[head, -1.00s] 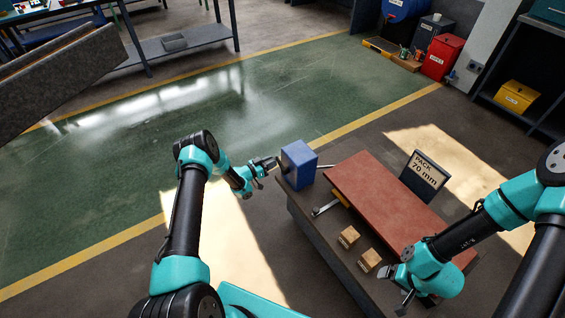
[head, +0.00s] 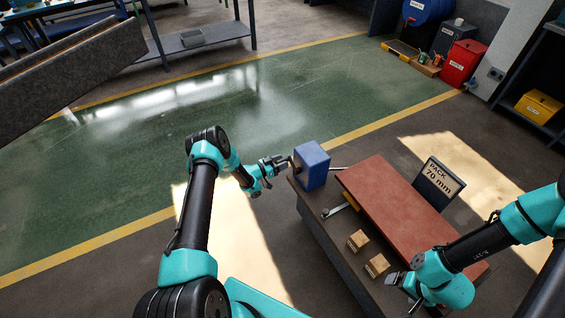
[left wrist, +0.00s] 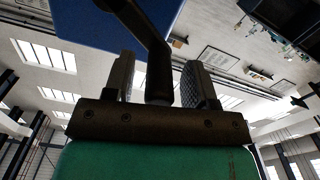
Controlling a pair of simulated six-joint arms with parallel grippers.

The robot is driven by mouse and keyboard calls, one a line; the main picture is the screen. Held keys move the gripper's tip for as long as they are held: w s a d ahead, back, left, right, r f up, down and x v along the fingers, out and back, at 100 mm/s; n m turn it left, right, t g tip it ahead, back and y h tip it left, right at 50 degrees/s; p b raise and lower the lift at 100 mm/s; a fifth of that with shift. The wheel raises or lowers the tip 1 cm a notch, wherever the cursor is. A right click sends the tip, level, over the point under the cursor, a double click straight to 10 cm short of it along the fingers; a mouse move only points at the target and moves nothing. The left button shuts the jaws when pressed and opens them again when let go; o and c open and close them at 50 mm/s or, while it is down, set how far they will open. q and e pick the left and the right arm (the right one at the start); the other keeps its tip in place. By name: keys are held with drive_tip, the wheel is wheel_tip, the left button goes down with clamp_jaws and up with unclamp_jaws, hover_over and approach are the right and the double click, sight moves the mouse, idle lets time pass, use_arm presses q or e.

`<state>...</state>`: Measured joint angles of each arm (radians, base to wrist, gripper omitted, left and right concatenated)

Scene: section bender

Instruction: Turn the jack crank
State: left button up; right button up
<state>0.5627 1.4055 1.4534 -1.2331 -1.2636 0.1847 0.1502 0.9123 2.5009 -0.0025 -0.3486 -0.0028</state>
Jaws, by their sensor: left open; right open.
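The blue jack box (head: 312,166) stands at the far left corner of the bench. My left gripper (head: 284,161) is at its left side, with its jaws open. In the left wrist view, a dark crank (left wrist: 155,60) comes down from the blue box (left wrist: 90,22) and its grip lies between the two spread fingers (left wrist: 153,82). I cannot tell whether either finger touches it. In the head view the crank is small and mostly hidden by the gripper. My right gripper (head: 403,284) is open and empty over the bench's near right part.
A reddish slab (head: 400,205) covers much of the dark bench (head: 325,228). Two small wooden blocks, one (head: 358,241) behind the other (head: 377,266), and a metal lever (head: 335,210) lie left of it. A "PACK 70 mm" sign (head: 437,184) stands behind. The green floor beyond is clear.

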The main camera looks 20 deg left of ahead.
use_arm(q)
drive_tip(key=v, duration=1.6)
drive_tip(key=shift+s, duration=0.2)
drive_tip(key=s+d+r+n+g+y, duration=0.2)
drive_tip(key=d+n+g+y, duration=0.25)
drive_tip(key=d, duration=0.75)
drive_tip(key=s+d+r+g, duration=0.2)
drive_tip(key=s+d+g, duration=0.1)
drive_tip(key=s, duration=0.4)
drive_tip(key=s+d+r+n+g+y, duration=0.1)
drive_tip(key=s+d+r+g, duration=0.1)
drive_tip(key=s, duration=0.5)
drive_tip(key=s+d+r+n+g+y, duration=0.1)
drive_tip(key=s+d+r+g, duration=0.1)
drive_tip(key=s+d+g, duration=0.2)
drive_tip(key=s+d, duration=0.2)
drive_tip(key=s, duration=0.1)
drive_tip(key=shift+s+d+r, duration=0.15)
drive_tip(key=shift+s+r, duration=0.1)
drive_tip(key=shift+r, duration=0.15)
